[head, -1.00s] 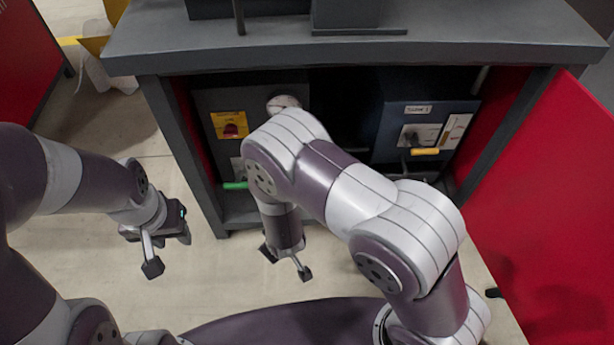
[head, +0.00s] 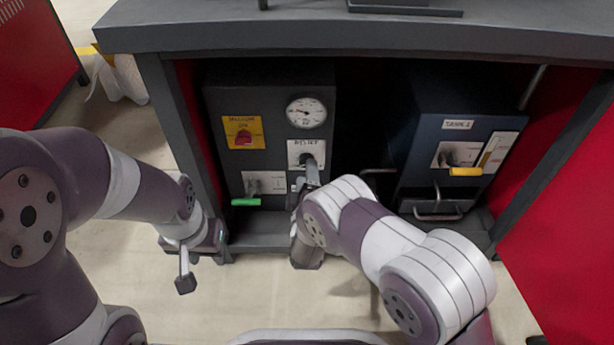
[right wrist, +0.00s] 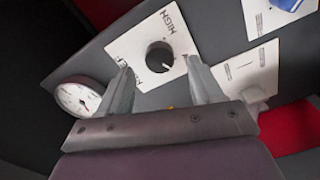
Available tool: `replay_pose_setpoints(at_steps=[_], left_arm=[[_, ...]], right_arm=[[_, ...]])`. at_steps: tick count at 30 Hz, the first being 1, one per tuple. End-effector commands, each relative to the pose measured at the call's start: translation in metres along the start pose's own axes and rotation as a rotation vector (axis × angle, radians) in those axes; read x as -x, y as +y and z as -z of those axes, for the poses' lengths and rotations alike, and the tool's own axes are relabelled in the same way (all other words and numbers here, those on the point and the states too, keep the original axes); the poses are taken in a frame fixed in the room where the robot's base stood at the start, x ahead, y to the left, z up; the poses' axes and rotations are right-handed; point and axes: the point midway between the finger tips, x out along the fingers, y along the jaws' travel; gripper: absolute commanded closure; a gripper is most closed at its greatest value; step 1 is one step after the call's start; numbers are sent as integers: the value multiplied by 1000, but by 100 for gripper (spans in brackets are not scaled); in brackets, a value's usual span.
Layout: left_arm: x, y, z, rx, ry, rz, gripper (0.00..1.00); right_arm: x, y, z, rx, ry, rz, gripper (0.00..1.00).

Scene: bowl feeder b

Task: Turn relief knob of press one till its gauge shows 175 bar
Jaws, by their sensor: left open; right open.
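The relief knob (head: 308,160) is a dark round knob on a white plate marked RELIEF, on the grey press unit. It also shows in the right wrist view (right wrist: 160,57), with a light pointer mark on its edge. The round white gauge (head: 306,112) sits above it; its dial also shows in the right wrist view (right wrist: 77,98) with a red needle, its figures too small to read. My right gripper (head: 310,185) is open, its fingers (right wrist: 164,88) pointing at the knob, one towards each side; I cannot tell whether they touch it. My left gripper (head: 203,264) is open and empty, left of the cabinet.
A yellow plate with a red switch (head: 243,136) and a green-handled lever (head: 246,202) are left of the knob. A blue tank box (head: 445,145) with a yellow handle (head: 466,171) stands at right. The bench top (head: 300,30) overhangs both. Open floor lies in front.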

Motion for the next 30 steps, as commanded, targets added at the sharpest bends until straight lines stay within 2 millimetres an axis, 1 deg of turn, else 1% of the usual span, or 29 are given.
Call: replay_pose_setpoints(at_steps=[1,3,6,14,15,17,18,20,30], left_arm=[[-11,0,-1,0,0,0,60],[-16,0,-2,0,0,0,60],[-19,0,-2,0,0,0,60],[-18,0,-2,0,0,0,60],[-18,0,-2,0,0,0,60],[-18,0,-2,0,0,0,60],[-18,0,-2,0,0,0,60],[-18,0,-2,0,0,0,60],[-15,0,-2,0,0,0,60]], right_arm=[[-9,-4,-2,-2,-1,-3,34],[-20,-4,-2,-2,-1,-1,34],[-28,-2,0,-2,1,0,34],[-31,1,0,-1,0,1,34],[-31,1,0,-1,0,1,38],[-31,1,0,-1,0,1,57],[-31,1,0,-1,0,1,70],[-31,0,0,-1,0,1,90],[-31,1,0,-36,0,3,90]])
